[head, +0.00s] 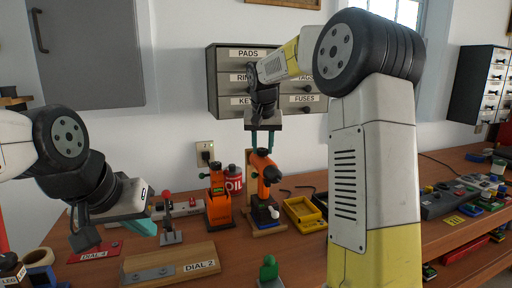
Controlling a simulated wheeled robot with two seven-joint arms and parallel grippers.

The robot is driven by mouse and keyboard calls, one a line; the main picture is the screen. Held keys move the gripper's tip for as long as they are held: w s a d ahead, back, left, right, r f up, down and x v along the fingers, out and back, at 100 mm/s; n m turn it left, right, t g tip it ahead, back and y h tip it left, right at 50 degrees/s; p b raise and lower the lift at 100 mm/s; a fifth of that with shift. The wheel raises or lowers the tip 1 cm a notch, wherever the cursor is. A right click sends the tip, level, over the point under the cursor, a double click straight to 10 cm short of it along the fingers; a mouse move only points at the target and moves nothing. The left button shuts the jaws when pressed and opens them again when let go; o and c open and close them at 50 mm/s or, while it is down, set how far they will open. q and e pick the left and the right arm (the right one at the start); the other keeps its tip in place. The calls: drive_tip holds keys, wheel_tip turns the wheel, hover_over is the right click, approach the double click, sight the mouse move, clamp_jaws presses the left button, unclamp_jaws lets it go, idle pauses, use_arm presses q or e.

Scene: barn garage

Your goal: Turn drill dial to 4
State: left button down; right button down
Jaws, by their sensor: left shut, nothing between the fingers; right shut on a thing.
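An orange and black drill (265,189) stands upright on a wooden stand at the back middle of the workbench. My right gripper (262,148) reaches down from above, its teal fingers shut on the drill's upper end. The dial is hidden or too small to make out, and I cannot read its number. My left gripper (146,228) is shut and empty at the left, above the bench and well apart from the drill. A red plate marked DIAL 4 (94,253) lies at the left. A wooden board marked DIAL 2 (170,266) lies at the front.
An orange charger-like block (219,207) stands close left of the drill, with a red OIL can (234,183) behind. A yellow tray (302,214) lies to the right. A green-topped object (269,268) stands in front. Drawers (228,84) hang above.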

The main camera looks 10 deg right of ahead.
drive_tip(key=m+h, duration=0.1)
drive_tip(key=m, duration=0.1)
drive_tip(key=m+h, duration=0.1)
drive_tip(key=m, duration=0.2)
drive_tip(key=shift+a+g, duration=0.2)
drive_tip(key=shift+g, duration=0.2)
drive_tip(key=shift+m, duration=0.4)
drive_tip(key=c, duration=1)
unclamp_jaws()
drive_tip(key=shift+o, duration=0.2)
drive_tip(key=shift+r, duration=0.1)
drive_tip(key=v, duration=0.7)
drive_tip(key=shift+a+r, duration=0.2)
drive_tip(key=shift+r, duration=0.05)
drive_tip(key=shift+s, duration=0.1)
